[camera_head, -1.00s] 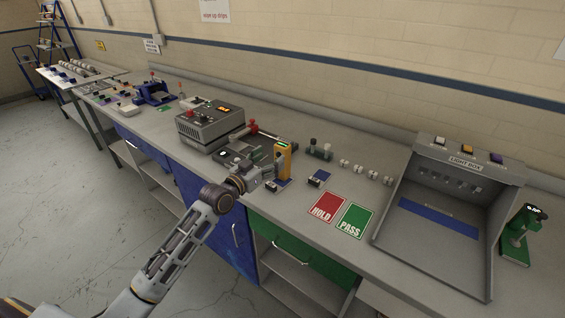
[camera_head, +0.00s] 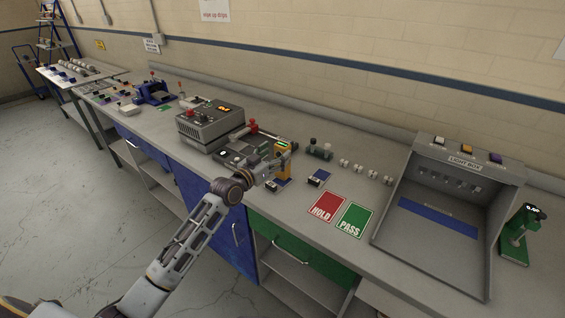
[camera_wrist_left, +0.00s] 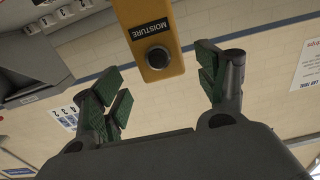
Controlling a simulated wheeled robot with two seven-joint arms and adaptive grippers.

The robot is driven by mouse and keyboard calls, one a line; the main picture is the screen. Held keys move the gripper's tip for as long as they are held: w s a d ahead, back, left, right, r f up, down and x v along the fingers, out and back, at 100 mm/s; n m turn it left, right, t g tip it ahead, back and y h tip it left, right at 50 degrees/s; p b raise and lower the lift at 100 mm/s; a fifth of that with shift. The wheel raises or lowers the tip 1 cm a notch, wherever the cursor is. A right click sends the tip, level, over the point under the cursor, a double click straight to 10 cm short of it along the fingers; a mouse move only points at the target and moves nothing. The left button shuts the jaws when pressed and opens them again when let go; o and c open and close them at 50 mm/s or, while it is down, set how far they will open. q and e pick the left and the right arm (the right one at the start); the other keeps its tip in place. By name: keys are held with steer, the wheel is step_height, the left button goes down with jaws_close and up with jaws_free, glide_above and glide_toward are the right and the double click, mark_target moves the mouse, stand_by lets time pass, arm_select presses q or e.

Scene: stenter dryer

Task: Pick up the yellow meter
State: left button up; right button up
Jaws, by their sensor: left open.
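The yellow meter (camera_head: 280,157) stands upright on the bench in the head view, partly hidden behind my left gripper. In the left wrist view the meter (camera_wrist_left: 150,35) shows its yellow face with the word MOISTURE and a dark round knob. My left gripper (camera_head: 284,160) is at the meter in the head view. In the wrist view its green-padded fingers (camera_wrist_left: 162,85) are open, one on each side of the meter's line, with the meter just beyond the fingertips. I cannot tell whether they touch it. My right gripper is not in view.
A grey control box (camera_head: 210,122) stands left of the meter. A red HOLD card (camera_head: 326,207) and a green PASS card (camera_head: 353,219) lie to the right. A light box (camera_head: 440,215) and a green gauge (camera_head: 517,238) stand farther right. Small dark-topped items (camera_head: 318,178) lie close by.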

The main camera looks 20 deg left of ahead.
mark_target(279, 150)
arm_select(q)
steer(key=shift+f+p+x, duration=0.15)
steer(key=shift+x, duration=1.05)
steer(key=shift+f+p+x, duration=0.1)
steer(key=shift+p+x, duration=0.05)
steer(key=shift+x, duration=1.1)
steer(key=shift+a, duration=0.15)
steer(key=c, duration=1.5)
steer(key=shift+r, duration=0.2)
step_height(279, 150, up, 10)
steer(key=shift+f, duration=0.15)
